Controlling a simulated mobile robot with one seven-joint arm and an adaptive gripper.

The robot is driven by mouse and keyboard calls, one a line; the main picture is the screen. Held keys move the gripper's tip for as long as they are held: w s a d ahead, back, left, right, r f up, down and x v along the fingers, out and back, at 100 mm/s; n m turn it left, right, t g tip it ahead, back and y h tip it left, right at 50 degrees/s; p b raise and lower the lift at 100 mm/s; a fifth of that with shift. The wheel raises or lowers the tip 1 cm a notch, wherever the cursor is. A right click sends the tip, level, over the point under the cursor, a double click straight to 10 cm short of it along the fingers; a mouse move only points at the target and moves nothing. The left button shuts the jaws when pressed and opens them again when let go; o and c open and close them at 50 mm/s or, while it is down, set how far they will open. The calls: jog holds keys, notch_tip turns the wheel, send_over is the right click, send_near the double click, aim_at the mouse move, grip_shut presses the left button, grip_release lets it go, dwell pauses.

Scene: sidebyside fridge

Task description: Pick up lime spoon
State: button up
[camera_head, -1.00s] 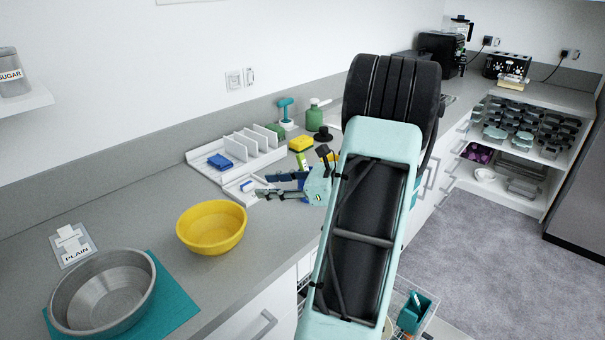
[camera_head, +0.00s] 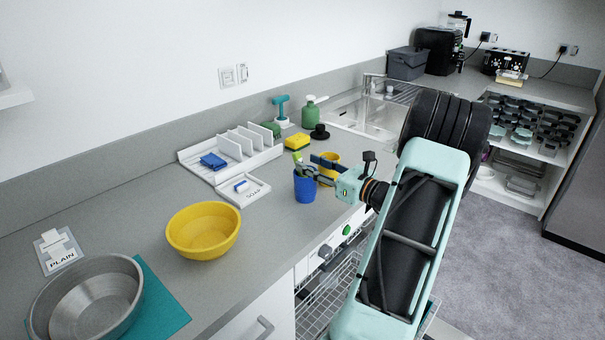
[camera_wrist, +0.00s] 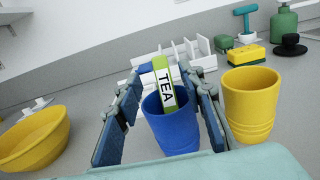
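A lime-green upright piece with a white TEA label (camera_wrist: 164,84), apparently the lime spoon's handle, sticks up from a blue cup (camera_wrist: 172,128). In the head view the lime piece (camera_head: 298,162) shows small above the blue cup (camera_head: 305,188) on the counter. The spoon's lower end is hidden in the cup. My gripper (camera_wrist: 162,88) is open, with one finger on each side of the lime piece and the cup's upper part. In the head view my gripper (camera_head: 312,167) reaches in from the right at the cup's rim. I cannot tell whether the fingers touch anything.
A yellow cup (camera_wrist: 250,103) stands just right of the blue cup. A yellow bowl (camera_head: 203,230) is on the left. A white dish rack (camera_head: 235,150) and a SOAP tray (camera_head: 257,190) are behind. An open wire rack (camera_head: 325,300) is below the counter.

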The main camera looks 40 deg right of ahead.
aim_at(300, 160)
jog(key=w, duration=0.4)
jog(key=shift+w+a+f, duration=0.1)
jog(key=shift+w+f, duration=0.05)
jog(key=shift+w, duration=0.25)
jog(key=shift+c, duration=0.3)
grip_shut()
